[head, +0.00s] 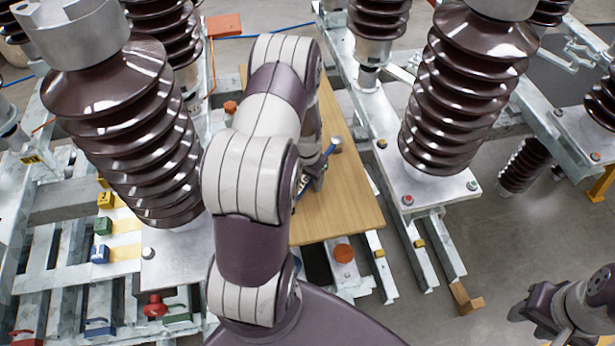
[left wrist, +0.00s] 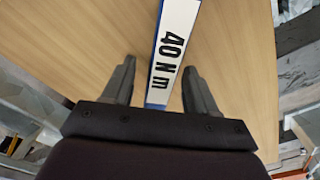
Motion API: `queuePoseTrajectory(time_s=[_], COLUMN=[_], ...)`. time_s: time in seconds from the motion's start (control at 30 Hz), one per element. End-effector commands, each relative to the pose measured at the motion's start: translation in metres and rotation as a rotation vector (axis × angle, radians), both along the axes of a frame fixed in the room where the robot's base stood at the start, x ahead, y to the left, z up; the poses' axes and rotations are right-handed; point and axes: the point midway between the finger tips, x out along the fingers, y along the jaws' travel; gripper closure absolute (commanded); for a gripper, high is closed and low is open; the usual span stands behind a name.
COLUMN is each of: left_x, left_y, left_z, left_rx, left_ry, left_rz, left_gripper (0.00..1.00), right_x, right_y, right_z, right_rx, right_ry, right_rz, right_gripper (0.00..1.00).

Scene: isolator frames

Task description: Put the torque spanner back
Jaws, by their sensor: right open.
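The torque spanner (head: 327,154) shows in the head view as a short blue length with a grey round end, over the wooden board (head: 352,208). In the left wrist view its white label with blue edges (left wrist: 174,45) reads "40 N m". My left gripper (left wrist: 157,88) has its fingers apart, one on each side of the spanner, with gaps visible at both sides. In the head view my left arm hides most of that gripper and part of the spanner. My right gripper (head: 535,312) is open and empty at the lower right, away from the board.
Large brown ribbed insulators (head: 135,120) stand on metal frames to the left, and another (head: 465,90) stands right of the board.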

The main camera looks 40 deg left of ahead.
Motion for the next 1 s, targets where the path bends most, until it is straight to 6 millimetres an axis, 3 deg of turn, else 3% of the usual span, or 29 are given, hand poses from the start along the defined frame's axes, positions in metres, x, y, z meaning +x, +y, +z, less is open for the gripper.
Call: queuePoseTrajectory(time_s=[0.23, 0.6, 0.77, 0.87, 1.0], left_x=[0.001, -0.004, -0.006, -0.008, -0.031], left_y=[0.001, 0.000, -0.004, -0.033, -0.105], left_z=[0.011, 0.102, 0.122, 0.139, 0.170], left_rx=[0.001, 0.003, 0.001, 0.004, 0.009], left_ry=[-0.004, -0.005, -0.002, -0.010, -0.036], left_rz=[0.000, -0.001, -0.003, -0.026, -0.078], left_gripper=[0.42, 0.42, 0.42, 0.42, 0.42], right_x=[0.000, 0.000, 0.000, 0.000, 0.000], right_y=[0.000, 0.000, 0.000, 0.000, 0.000], right_z=[0.002, 0.002, 0.002, 0.003, 0.002], right_rx=[0.000, 0.000, 0.000, 0.000, 0.000], right_ry=[0.000, 0.000, 0.000, 0.000, 0.000], right_rz=[0.000, 0.000, 0.000, 0.000, 0.000], right_gripper=[0.57, 0.57, 0.57, 0.57, 0.57])
